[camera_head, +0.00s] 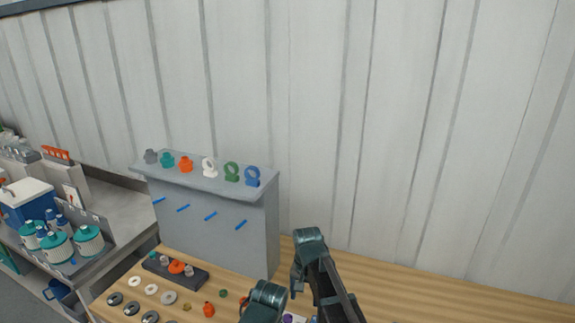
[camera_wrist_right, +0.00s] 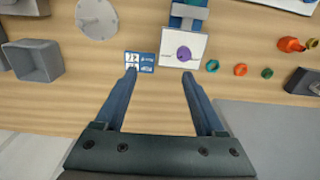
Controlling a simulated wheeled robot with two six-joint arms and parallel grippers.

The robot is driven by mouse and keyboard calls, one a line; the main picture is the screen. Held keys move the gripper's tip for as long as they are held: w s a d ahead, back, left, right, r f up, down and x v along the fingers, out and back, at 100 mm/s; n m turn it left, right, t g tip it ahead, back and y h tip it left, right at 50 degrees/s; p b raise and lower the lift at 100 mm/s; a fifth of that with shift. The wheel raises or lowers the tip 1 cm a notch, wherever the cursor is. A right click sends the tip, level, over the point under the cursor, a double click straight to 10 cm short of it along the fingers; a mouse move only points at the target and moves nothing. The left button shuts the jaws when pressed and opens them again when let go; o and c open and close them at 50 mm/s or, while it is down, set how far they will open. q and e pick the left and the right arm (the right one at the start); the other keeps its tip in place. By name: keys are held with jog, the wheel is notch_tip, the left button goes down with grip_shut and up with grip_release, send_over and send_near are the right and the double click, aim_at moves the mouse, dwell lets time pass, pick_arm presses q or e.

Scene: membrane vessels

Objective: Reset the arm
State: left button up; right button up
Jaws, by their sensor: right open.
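My right gripper (camera_wrist_right: 160,75) shows in the wrist view with its two blue fingers spread apart and nothing between them. Its fingertips point toward a white square plate with a purple disc (camera_wrist_right: 183,53) and a small blue and white card (camera_wrist_right: 140,62). I cannot tell how far above the table the fingertips are. In the head view my dark right arm (camera_head: 325,280) is at the bottom middle, over the wooden table (camera_head: 420,292). My left gripper is in neither view.
A grey shelf (camera_head: 215,225) carries several coloured fittings behind the table's left part. Rings and a dark tray (camera_head: 190,280) lie in front of it. The wrist view shows a grey box (camera_wrist_right: 33,60) and a round grey disc (camera_wrist_right: 98,18). The table's right part looks clear.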

jog(key=s+d+n, duration=0.4)
jog(key=s+d, duration=0.8)
jog(key=s, duration=0.1)
jog(key=s+a+f+n+h+b, duration=0.1)
jog(key=s+a+f+n+b, duration=0.3)
jog(key=a+f+b, duration=0.4)
jog(key=s+a, duration=0.1)
jog(key=a, duration=0.2)
jog(key=shift+s+f, duration=0.15)
jog(key=shift+s, duration=0.25)
jog(key=shift+a, duration=0.1)
